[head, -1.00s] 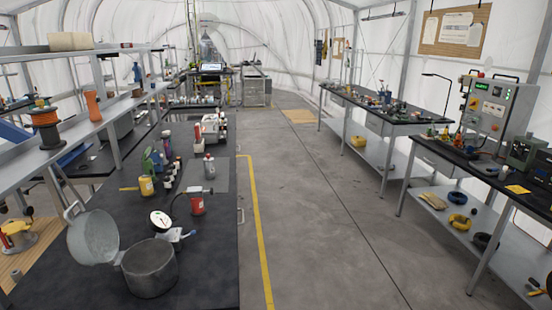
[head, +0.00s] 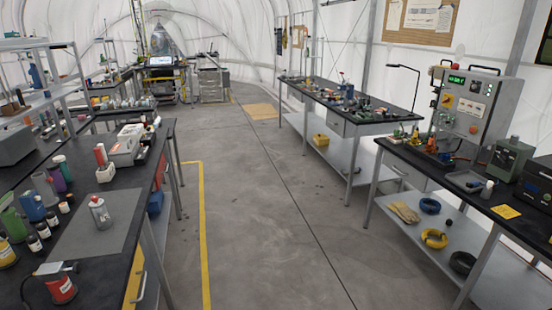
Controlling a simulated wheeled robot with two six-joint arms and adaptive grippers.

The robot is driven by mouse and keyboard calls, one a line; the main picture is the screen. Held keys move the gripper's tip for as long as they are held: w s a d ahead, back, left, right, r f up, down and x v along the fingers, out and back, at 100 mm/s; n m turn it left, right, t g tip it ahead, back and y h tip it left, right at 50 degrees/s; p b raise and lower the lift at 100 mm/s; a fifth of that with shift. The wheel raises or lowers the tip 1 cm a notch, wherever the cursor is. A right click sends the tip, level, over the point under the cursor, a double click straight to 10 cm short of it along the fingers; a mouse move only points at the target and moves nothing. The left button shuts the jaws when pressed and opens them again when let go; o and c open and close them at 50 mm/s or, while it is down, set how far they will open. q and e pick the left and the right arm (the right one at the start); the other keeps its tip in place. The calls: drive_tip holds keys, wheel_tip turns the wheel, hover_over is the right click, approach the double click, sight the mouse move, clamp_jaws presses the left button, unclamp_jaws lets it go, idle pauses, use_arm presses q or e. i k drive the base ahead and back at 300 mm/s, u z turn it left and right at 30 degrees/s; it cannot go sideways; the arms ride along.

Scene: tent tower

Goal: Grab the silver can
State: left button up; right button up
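Neither of my grippers shows in the head view.
Several bottles (head: 42,188) stand left of the mat. A white box (head: 106,173) and a grey-white machine (head: 128,143) stand beyond it. The floor (head: 260,215) between the benches is clear. Benches with equipment (head: 350,112) line the right side.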

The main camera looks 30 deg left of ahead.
sight(99, 212)
drive_tip(key=u, duration=0.05)
drive_tip(key=i, duration=1.5)
drive_tip(key=u, duration=0.95)
drive_tip(key=i, duration=0.85)
drive_tip(key=u, duration=0.95)
